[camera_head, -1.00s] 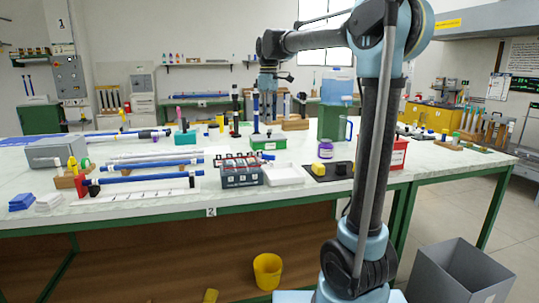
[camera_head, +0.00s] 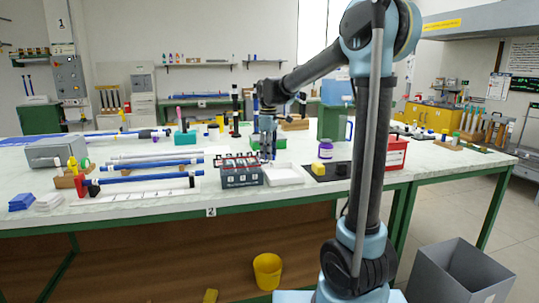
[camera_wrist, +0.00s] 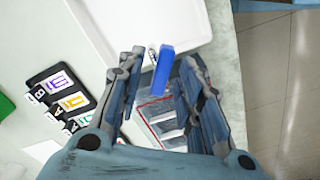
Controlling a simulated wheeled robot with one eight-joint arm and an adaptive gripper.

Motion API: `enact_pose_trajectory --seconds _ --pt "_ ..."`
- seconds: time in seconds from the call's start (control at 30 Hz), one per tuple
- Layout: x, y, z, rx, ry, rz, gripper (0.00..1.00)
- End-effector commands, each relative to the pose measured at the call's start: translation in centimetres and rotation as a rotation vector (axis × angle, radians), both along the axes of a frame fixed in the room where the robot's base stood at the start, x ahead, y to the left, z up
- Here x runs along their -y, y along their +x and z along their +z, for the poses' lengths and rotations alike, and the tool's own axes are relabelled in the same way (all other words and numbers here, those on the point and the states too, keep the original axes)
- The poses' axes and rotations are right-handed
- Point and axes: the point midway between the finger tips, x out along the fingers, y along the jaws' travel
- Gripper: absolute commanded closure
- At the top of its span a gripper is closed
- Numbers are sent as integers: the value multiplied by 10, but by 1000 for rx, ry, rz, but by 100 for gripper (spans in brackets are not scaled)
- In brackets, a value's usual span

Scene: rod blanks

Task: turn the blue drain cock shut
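A slim blue lever (camera_wrist: 162,70), which looks like the drain cock's handle, shows in the wrist view beside the corner of a white tray (camera_wrist: 185,25). A small metallic stem (camera_wrist: 152,55) sits at its left. My gripper (camera_wrist: 160,62) is open, with one finger on each side of the lever. I see gaps between the lever and both fingers, and no clear contact. In the head view my gripper (camera_head: 268,154) points down over the bench, by the dark labelled box (camera_head: 240,178) and the white tray (camera_head: 284,174). The lever cannot be made out there.
A grey compartmented thing (camera_wrist: 165,115) lies below, between the fingers. A dark panel with coloured labels (camera_wrist: 62,95) is at left in the wrist view. A purple-labelled jar (camera_head: 325,150), a black mat (camera_head: 328,176) and a red box (camera_head: 397,153) stand to the right in the head view.

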Motion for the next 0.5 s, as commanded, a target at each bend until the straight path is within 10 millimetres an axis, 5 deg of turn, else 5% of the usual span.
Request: enact_pose_trajectory --seconds 0.37,0.5 --pt "0 0 -5 0 0 0 67" --pt "0 0 -5 0 0 0 96"
